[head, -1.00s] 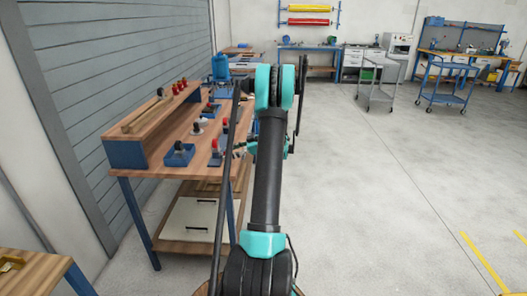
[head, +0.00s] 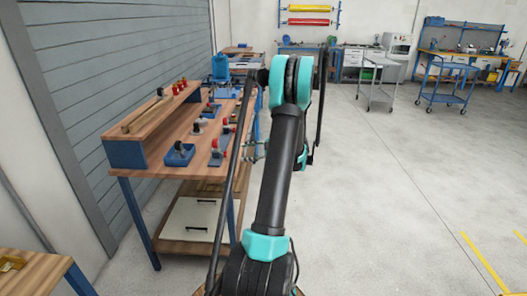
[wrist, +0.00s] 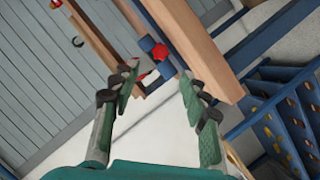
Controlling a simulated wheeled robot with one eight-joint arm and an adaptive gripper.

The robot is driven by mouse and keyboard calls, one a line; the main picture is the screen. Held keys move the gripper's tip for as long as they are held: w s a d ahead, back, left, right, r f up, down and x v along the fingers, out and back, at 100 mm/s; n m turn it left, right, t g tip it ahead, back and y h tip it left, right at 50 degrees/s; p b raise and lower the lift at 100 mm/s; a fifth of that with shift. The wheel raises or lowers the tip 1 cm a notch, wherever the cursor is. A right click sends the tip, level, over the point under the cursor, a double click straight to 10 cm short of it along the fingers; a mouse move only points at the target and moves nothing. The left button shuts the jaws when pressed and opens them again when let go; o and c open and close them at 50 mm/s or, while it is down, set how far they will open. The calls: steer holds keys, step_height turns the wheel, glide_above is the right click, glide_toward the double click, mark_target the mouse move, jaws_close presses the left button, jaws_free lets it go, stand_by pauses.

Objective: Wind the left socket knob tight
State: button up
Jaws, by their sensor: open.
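In the wrist view a red star-shaped knob (wrist: 160,52) sits on a blue part beside a wooden edge. It lies beyond my gripper (wrist: 157,96), roughly between the lines of its fingers. The green fingers are spread wide with nothing between them. In the head view small red-topped fixtures (head: 215,147) stand along the right side of the wooden bench (head: 172,160). I cannot tell which of them is the left socket knob. My gripper is mostly hidden behind my arm in the head view, to the right of the bench.
A raised wooden shelf (head: 150,118) holds several red-topped parts. In the wrist view a blue rack (wrist: 275,125) with holes shows at right. The floor right of the bench is clear.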

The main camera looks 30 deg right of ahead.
mark_target(231, 160)
steer(key=v, duration=0.8)
steer(key=shift+d, duration=0.1)
steer(key=w+d+f+m+g+y, duration=0.1)
steer(key=w+d+f+m+y, duration=0.25)
steer(key=f+m+y, duration=0.2)
steer(key=shift+m, duration=0.45)
steer(key=x, duration=1.6)
steer(key=shift+w+a+f, duration=0.15)
steer(key=shift+w+a, duration=0.05)
steer(key=shift+a, duration=0.05)
jaws_close()
